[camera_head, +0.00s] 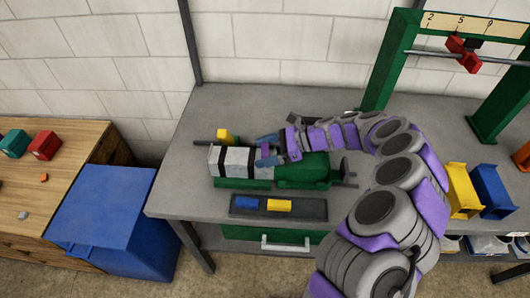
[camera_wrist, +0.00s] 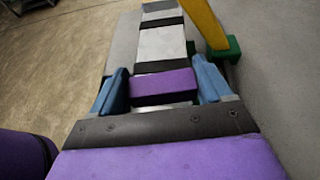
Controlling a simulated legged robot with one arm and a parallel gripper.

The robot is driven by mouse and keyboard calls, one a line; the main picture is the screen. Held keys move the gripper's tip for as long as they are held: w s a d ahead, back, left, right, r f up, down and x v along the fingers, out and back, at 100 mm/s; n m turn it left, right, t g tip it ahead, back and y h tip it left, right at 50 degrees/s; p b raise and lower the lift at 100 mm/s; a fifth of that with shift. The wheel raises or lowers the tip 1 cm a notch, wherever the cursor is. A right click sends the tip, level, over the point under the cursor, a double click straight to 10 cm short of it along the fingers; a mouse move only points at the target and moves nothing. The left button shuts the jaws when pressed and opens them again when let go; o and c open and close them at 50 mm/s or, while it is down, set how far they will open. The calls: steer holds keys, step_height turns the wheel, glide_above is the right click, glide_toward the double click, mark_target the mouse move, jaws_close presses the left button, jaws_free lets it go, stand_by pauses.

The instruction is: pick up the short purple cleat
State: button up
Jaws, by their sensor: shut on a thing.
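The short purple cleat (camera_wrist: 165,87) is a small purple block between the two blue fingers of my gripper (camera_wrist: 162,85) in the wrist view. My gripper is shut on it, with a finger at each end. In the head view, my gripper (camera_head: 267,149) is over the green and grey machine on the bench, and the cleat (camera_head: 265,151) shows as a small purple patch between the fingers. I cannot tell whether the cleat still touches the machine's grey, black-banded bed (camera_head: 226,161).
A dark tray (camera_head: 312,211) at the bench front holds a blue and a yellow block. A green frame (camera_head: 378,75) and yellow and blue bins (camera_head: 462,192) are at right. A blue bin (camera_head: 103,210) stands left of the bench.

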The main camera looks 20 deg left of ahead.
step_height(320, 180, up, 9)
steer(key=p, duration=0.3)
steer(key=shift+c, duration=0.2)
steer(key=shift+d+r, duration=0.1)
steer(key=shift+r, duration=0.2)
steer(key=shift+s+d+r, duration=0.1)
steer(key=shift+d+r, duration=0.05)
steer(key=shift+d, duration=0.1)
steer(key=s+d+f+m+t+p, duration=0.1)
steer(key=s+d+f+p, duration=0.1)
steer(key=s+d, duration=0.95)
steer(key=b, duration=0.3)
glide_above(265, 151)
steer(key=d, duration=0.4)
steer(key=shift+s+a+f, duration=0.25)
steer(key=shift+s+f, duration=0.05)
steer(key=shift+f, duration=0.4)
steer(key=shift+w+a, duration=0.3)
steer(key=shift+w, duration=0.15)
step_height(265, 151, down, 3)
steer(key=shift+w+f+b, duration=0.1)
steer(key=shift+b, duration=0.5)
steer(key=shift+f, duration=0.1)
